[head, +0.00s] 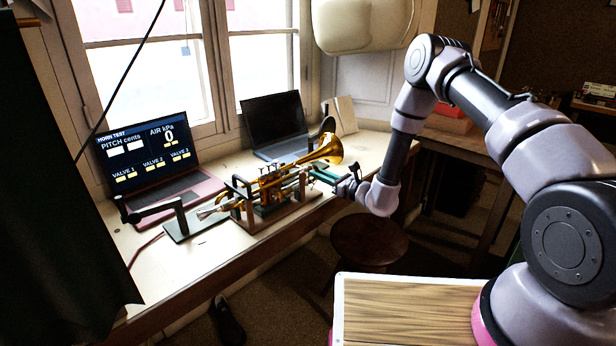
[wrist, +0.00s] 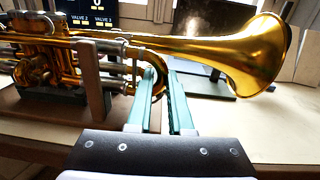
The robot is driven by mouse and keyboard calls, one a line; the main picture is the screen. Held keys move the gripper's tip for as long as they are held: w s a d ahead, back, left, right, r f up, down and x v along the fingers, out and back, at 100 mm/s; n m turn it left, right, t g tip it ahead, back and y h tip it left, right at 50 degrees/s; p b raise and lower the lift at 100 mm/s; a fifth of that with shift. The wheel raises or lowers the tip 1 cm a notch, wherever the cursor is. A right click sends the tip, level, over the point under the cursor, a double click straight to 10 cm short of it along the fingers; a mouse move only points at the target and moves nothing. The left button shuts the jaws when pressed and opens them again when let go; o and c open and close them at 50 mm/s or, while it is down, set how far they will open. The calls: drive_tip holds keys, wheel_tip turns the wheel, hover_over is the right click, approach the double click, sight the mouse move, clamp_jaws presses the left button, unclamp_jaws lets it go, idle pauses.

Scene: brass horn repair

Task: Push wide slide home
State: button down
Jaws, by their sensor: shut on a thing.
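A brass horn (head: 322,154) lies level in a wooden cradle (head: 238,208) on the bench, with its bell toward the right. It also fills the upper wrist view (wrist: 235,52). The wide slide (wrist: 158,70) appears as a curved brass bow below the bell tube, at the right end of silver-coloured tubes (wrist: 112,68). My gripper (head: 322,176) reaches in from the right, and its green fingers (wrist: 163,85) are shut on the slide's bow. The fingers hide part of the bow, so I cannot tell how much gap is left at the slide.
A laptop (head: 150,155) shows pitch, air 0 kPa and valve readings. A second, dark laptop (head: 275,125) stands behind the horn. A black stand with an arm (head: 178,215) is by the mouthpiece end. A round stool (head: 370,240) stands below the bench front.

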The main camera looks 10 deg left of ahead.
drive_tip(key=shift+s+f, duration=0.25)
drive_tip(key=c, duration=0.7)
unclamp_jaws()
drive_tip(key=shift+c, duration=0.2)
drive_tip(key=shift+w+r, duration=0.15)
drive_tip(key=shift+d, duration=0.15)
